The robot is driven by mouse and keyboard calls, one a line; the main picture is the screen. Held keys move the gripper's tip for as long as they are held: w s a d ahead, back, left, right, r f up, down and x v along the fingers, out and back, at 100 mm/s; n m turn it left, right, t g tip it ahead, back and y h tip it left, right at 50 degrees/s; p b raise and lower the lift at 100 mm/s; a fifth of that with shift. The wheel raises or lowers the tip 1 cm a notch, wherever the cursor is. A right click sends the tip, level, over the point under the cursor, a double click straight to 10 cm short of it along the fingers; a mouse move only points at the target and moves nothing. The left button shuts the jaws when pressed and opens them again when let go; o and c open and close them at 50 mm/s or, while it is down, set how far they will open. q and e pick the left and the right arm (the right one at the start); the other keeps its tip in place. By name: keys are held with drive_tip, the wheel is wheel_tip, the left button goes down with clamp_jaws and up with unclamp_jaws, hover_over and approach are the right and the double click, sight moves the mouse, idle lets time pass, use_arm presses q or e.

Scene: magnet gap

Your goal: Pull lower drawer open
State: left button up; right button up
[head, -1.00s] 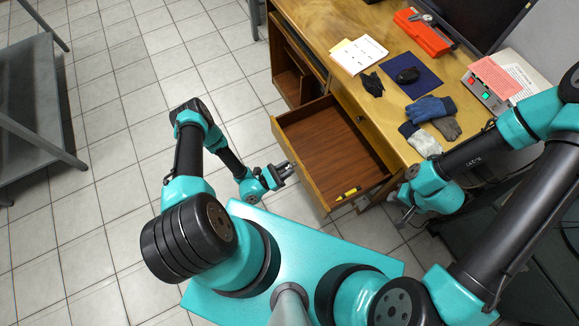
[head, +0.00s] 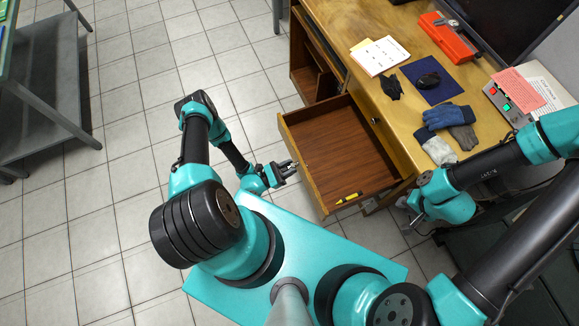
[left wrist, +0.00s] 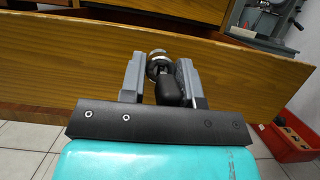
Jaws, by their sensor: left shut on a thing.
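The open wooden drawer (head: 345,160) sticks out from the desk front in the head view, toward my base. My left gripper (head: 290,168) is at the outer face of its front panel. In the left wrist view the drawer front (left wrist: 60,65) spans the picture, and my left gripper (left wrist: 162,75) is shut on a round metal knob (left wrist: 157,56). The fingers sit on both sides of the knob and hide part of it. My right gripper (head: 413,222) hangs beside the desk, right of the drawer and apart from it; its fingers are too small to read.
A yellow tool (head: 349,198) lies inside the drawer near its front right corner. The desk top (head: 400,110) carries gloves (head: 447,115), papers (head: 380,55) and a red toolbox (head: 449,38). A grey shelf (head: 50,95) stands at left. The tiled floor between is clear.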

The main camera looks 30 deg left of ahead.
use_arm(q)
drive_tip(key=o, duration=0.9)
drive_tip(key=shift+o, duration=0.2)
drive_tip(key=shift+s, duration=0.1)
drive_tip(key=s+a, duration=0.5)
drive_tip(key=s, duration=0.1)
idle(0.4)
drive_tip(key=shift+a, duration=0.1)
